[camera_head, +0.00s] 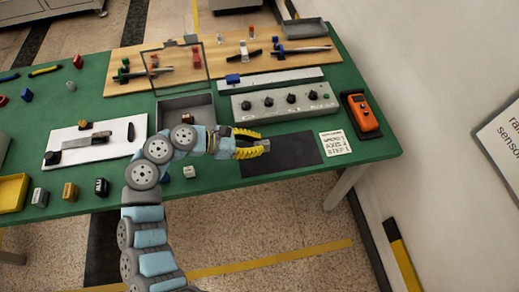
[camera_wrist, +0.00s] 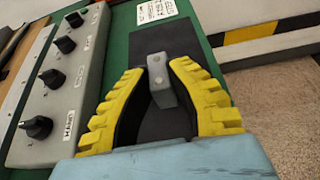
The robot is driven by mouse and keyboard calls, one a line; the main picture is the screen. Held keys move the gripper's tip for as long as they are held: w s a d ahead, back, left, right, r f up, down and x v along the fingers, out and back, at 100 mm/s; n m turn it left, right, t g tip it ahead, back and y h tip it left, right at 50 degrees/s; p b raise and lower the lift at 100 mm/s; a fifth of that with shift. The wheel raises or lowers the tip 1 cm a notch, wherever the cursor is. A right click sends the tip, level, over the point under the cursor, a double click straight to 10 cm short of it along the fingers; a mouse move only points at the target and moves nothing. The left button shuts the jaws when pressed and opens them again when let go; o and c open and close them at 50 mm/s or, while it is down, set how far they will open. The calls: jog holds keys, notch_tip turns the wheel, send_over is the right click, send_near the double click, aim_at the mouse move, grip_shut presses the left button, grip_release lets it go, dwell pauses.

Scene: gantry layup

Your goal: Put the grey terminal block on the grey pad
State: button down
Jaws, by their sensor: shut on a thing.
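In the head view my gripper (camera_head: 252,147) is over the left part of the dark grey pad (camera_head: 295,152), and the block is mostly hidden at the fingertips. The pad also shows in the wrist view (camera_wrist: 150,40), beyond and below the block. I cannot tell the exact gap between block and pad.
A grey control box (camera_head: 285,102) with several black knobs stands just behind the pad. A printed card (camera_head: 335,143) and an orange handheld meter (camera_head: 362,113) are to its right. A grey tray (camera_head: 187,104) is at the left. The pad's right part is bare.

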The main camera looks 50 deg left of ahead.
jog(key=shift+w+d+f, duration=0.1)
jog(key=shift+w+f, duration=0.15)
jog(key=shift+f, duration=0.1)
jog(key=shift+w+f+b, duration=0.1)
jog(key=shift+f+b, duration=0.25)
jog(key=shift+f, duration=1.25)
jog(key=c, duration=1.1)
grip_release()
jog(key=shift+s+r, duration=0.15)
jog(key=shift+s, duration=0.05)
jog(key=p+v, duration=0.1)
jog(key=v, duration=1)
jog(key=shift+s+a+r, duration=0.1)
jog(key=shift+s+a, duration=0.1)
